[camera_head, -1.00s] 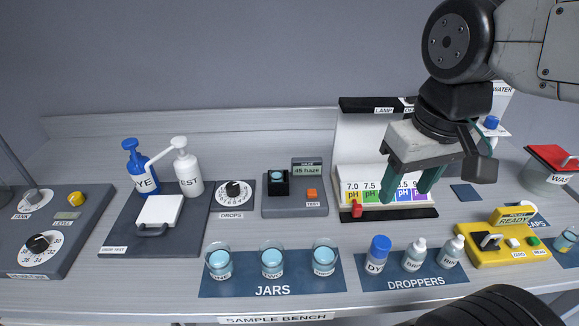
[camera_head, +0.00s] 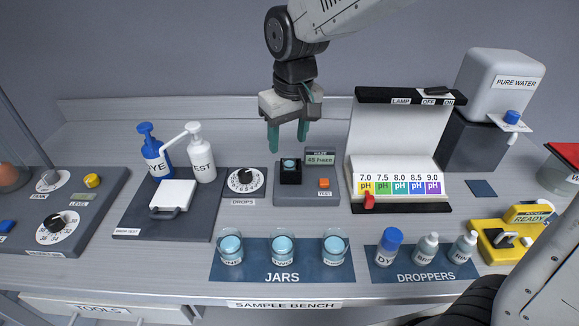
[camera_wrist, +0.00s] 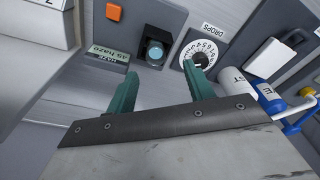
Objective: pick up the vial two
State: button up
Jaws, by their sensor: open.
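A small vial with pale blue contents (camera_head: 290,163) sits in the black socket of the haze meter (camera_head: 307,192); no number on it can be read. It also shows in the wrist view as a blue round top (camera_wrist: 155,52) in the black socket. My gripper (camera_head: 288,144) is open and empty, pointing down, above and apart from the vial. In the wrist view the vial appears between and beyond the two green fingertips (camera_wrist: 160,72). Several of the bench labels are too small to read.
Three blue-filled jars (camera_head: 283,247) stand on the JARS mat in front. The drops dial (camera_head: 244,181) and pump bottles (camera_head: 201,155) are left of the meter. The pH lamp panel (camera_head: 400,145) stands close on the right. Dropper bottles (camera_head: 427,247) are front right.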

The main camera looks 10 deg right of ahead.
aim_at(289, 158)
jog(key=f, duration=0.4)
jog(key=shift+w+d+f, duration=0.2)
jog(key=shift+w+f, duration=0.05)
jog(key=shift+f, duration=0.15)
jog(key=c, duration=1.1)
jog(key=shift+r, duration=0.15)
jog(key=shift+c, duration=0.2)
